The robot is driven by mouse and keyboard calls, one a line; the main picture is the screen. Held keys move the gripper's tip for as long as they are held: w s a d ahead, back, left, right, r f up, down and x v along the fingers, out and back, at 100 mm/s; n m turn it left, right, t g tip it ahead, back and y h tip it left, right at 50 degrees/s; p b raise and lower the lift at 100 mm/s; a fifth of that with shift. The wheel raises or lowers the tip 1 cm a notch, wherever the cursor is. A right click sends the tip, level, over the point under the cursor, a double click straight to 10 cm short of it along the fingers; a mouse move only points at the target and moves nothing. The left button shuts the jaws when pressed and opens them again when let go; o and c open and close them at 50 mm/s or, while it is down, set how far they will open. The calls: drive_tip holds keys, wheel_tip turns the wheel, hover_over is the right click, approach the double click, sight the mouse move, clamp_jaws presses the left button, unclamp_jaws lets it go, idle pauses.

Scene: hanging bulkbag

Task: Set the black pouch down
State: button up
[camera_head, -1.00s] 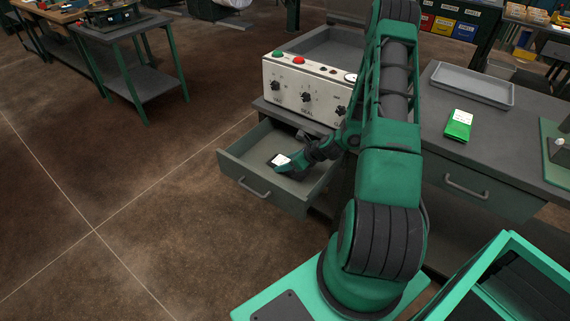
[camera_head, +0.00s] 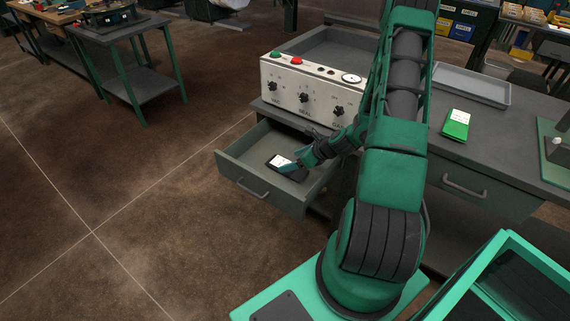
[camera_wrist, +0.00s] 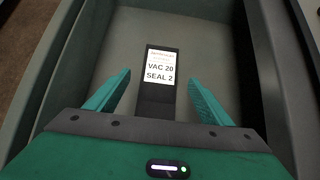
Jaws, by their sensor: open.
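The black pouch (camera_wrist: 155,98), with a white label reading VAC 20 SEAL 2, lies flat on the floor of the open drawer (camera_head: 262,186). In the head view the pouch (camera_head: 275,161) is partly covered by my gripper (camera_head: 296,166). In the wrist view my gripper (camera_wrist: 160,95) is open, with one finger on each side of the pouch and a gap to it on both sides.
A white control panel (camera_head: 312,92) with knobs and buttons stands above the drawer. A green pouch (camera_head: 457,124) and a grey tray (camera_head: 470,84) lie on the bench to the right. The drawer walls (camera_wrist: 268,70) rise around the gripper.

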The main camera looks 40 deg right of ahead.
drive_tip(key=s+a+r+n+g+h, duration=0.1)
drive_tip(key=s+a+r+n+g, duration=0.1)
drive_tip(key=s+r+n, duration=0.6)
drive_tip(key=s+a+r+n+g+h, duration=0.1)
drive_tip(key=s+a+r+n+g, duration=0.1)
drive_tip(key=s+r+n, duration=0.7)
drive_tip(key=s+a+r+n+g, duration=0.3)
drive_tip(key=s+r+n, duration=0.5)
drive_tip(key=s+r, duration=0.6)
drive_tip(key=shift+s+r+n+g+h, duration=0.3)
drive_tip(key=shift+r+g+h, duration=0.15)
drive_tip(key=shift+g, duration=0.35)
drive_tip(key=shift+w, duration=0.1)
drive_tip(key=shift+w+f, duration=0.25)
drive_tip(key=shift+w, duration=0.35)
